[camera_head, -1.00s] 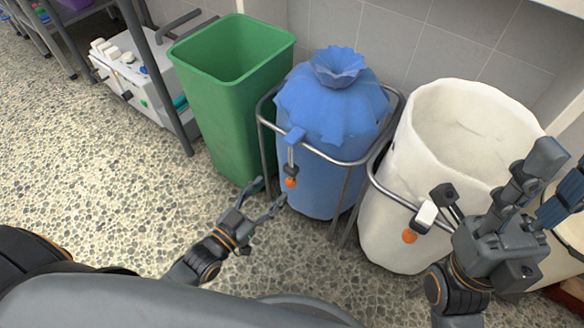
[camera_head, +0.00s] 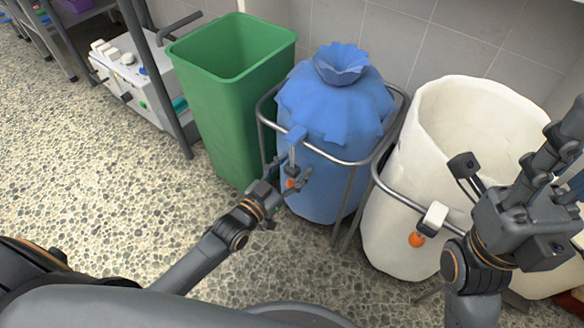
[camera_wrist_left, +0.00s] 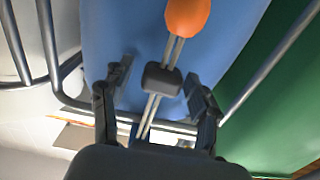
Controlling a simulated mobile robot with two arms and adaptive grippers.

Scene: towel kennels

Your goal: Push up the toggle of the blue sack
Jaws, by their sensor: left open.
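The blue sack (camera_head: 335,112) hangs in a metal frame, its top gathered shut. From a blue clip on its front hangs a double cord with a dark toggle (camera_wrist_left: 161,79) and an orange ball (camera_head: 291,184) at its lower end. In the left wrist view the orange ball (camera_wrist_left: 187,16) is at the top and the toggle is below it. My left gripper (camera_head: 295,168) is at the cord, fingers spread on either side of it; the wrist view shows a gap between each finger and the toggle. My right gripper (camera_head: 515,160) is open and empty, in front of the white sack.
The green bin (camera_head: 225,125) stands just left of the blue sack. The white sack (camera_head: 400,230) hangs in its own rail at right, with a white clip and orange ball (camera_head: 417,239). A shelf post and grey appliance (camera_head: 135,85) are further left. The pebbled floor (camera_head: 90,180) at left is clear.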

